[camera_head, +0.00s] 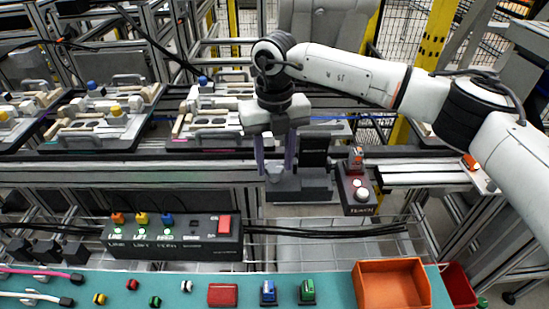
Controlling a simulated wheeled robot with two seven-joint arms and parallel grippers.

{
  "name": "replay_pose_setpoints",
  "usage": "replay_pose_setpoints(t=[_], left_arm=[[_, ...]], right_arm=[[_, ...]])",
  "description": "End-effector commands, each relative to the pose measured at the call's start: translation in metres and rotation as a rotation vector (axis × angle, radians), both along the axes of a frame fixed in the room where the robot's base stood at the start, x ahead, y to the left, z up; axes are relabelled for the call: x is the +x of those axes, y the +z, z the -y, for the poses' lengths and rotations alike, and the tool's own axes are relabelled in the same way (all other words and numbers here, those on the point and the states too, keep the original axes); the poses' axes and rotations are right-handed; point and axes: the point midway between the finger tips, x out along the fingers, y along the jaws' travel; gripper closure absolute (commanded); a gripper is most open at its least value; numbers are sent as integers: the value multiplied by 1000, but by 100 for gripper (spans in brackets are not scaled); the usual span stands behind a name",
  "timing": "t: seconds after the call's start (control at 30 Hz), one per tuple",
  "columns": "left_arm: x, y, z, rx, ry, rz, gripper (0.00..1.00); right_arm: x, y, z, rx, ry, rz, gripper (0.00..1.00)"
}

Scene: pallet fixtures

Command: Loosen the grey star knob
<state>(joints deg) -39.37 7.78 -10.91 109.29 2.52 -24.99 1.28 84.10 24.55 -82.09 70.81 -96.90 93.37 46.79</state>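A light grey knob (274,173), which looks like the grey star knob, sits at the left end of a dark fixture block (312,185) below the rail. Its star shape is too small to make out. My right gripper (275,168) points down over it, with its two fingers apart and the knob between their tips. I cannot tell whether the fingers touch the knob. My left gripper is not in view.
A control box (174,237) with coloured plugs is at the lower left. A teal bench (130,284) carries small parts and an orange bin (391,288). Pallets stand on the conveyor behind.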

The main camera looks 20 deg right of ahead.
Motion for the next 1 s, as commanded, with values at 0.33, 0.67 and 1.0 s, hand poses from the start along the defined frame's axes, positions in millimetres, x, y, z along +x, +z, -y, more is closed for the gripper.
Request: replay_pose_setpoints(t=[0.33, 0.67, 1.0], left_arm=[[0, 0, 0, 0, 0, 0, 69], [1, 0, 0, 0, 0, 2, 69], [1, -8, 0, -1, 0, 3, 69]], right_arm=[[0, -1, 0, 0, 0, 0, 76], [0, -1, 0, 0, 17, 0, 91], [0, -1, 0, 0, 193, 0, 91]])
